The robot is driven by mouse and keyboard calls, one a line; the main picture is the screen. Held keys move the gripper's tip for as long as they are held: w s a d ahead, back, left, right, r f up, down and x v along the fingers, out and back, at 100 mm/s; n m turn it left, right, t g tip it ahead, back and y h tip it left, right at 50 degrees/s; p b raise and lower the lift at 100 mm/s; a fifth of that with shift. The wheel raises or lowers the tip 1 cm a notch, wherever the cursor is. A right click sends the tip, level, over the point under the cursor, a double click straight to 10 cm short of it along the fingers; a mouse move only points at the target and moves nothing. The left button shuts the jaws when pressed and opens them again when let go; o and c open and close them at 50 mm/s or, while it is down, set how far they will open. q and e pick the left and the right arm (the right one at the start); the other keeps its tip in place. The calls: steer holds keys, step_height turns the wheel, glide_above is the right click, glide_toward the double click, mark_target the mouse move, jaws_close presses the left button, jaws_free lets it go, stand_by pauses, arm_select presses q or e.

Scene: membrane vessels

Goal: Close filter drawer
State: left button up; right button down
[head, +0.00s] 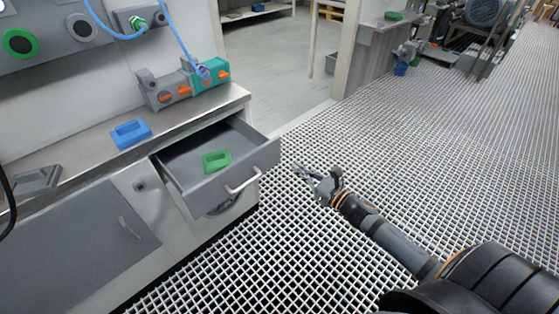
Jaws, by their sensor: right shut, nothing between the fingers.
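The filter drawer (226,187) is pulled out of the workbench at left centre. Its grey front panel carries a pale bar handle (243,180). A green block with a recess (217,161) lies inside the drawer. My right gripper (312,176) is shut and empty. It shows to the right of the drawer front over the grating floor, apart from the handle. My left gripper is not in view.
A blue recessed block (131,134) sits on the steel worktop (75,147). Grey and teal housings (207,75) with orange parts stand at its back right. Blue hoses hang above. The grating floor (420,140) right of the drawer is clear.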

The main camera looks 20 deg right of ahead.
mark_target(273, 149)
steer(key=p+x, duration=0.3)
steer(key=x, duration=0.5)
steer(key=shift+r+p, duration=0.1)
steer(key=shift+p, duration=0.3)
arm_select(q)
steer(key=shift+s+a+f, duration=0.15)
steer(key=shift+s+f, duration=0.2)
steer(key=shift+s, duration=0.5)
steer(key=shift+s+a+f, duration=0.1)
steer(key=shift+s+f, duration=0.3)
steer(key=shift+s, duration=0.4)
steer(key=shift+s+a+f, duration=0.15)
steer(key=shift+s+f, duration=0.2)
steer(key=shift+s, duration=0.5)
arm_select(e)
steer(key=shift+w+a, duration=0.2)
steer(key=shift+w, duration=0.4)
